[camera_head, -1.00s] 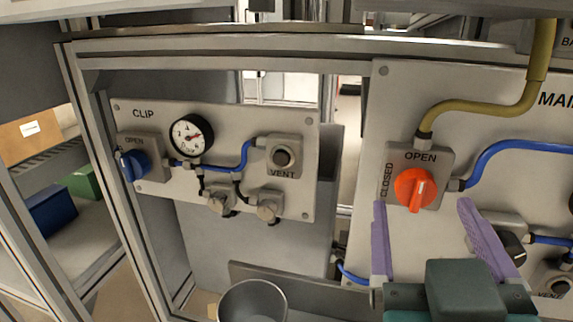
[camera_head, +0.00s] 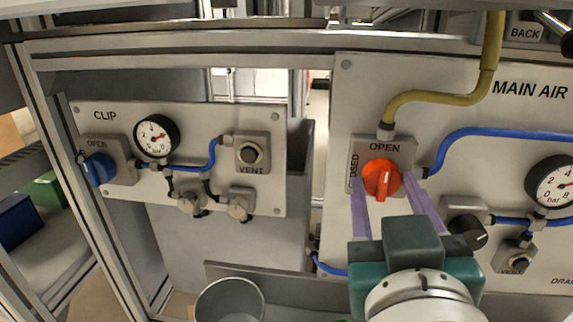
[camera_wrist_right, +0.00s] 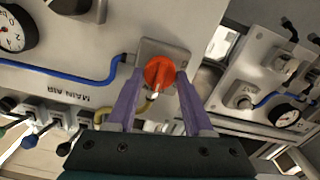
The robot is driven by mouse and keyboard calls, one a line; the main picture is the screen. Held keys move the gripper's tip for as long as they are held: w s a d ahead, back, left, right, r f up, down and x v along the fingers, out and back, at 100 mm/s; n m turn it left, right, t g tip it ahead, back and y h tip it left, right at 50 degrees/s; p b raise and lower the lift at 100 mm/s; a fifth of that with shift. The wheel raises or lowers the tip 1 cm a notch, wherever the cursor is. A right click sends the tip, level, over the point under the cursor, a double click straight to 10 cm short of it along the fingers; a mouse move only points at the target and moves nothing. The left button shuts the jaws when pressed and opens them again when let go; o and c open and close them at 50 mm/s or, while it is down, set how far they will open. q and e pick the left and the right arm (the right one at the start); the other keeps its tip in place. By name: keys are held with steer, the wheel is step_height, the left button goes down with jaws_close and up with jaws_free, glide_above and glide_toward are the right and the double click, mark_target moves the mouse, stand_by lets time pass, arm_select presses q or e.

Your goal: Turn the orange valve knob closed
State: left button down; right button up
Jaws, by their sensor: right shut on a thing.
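The orange valve knob (camera_head: 381,179) sits on a grey square plate (camera_head: 406,158) on the MAIN AIR panel. The plate reads OPEN above the knob and CLOSED, partly hidden, at its left. The knob's ridge looks about upright. In the wrist view the knob (camera_wrist_right: 160,72) shows a pale mark on the side toward the yellow hose. My right gripper (camera_head: 390,190), with purple fingers, is shut on the knob, one finger on each side. It also shows in the wrist view (camera_wrist_right: 158,82). My left gripper is not in view.
A yellow hose (camera_head: 440,98) and a blue hose (camera_head: 480,134) run beside the knob. A black knob (camera_head: 467,231) and a gauge (camera_head: 553,183) are at its right. The CLIP panel (camera_head: 225,118) with a blue knob (camera_head: 99,169) is at the left. A metal bin (camera_head: 229,287) stands below.

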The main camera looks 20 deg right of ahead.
jaws_close()
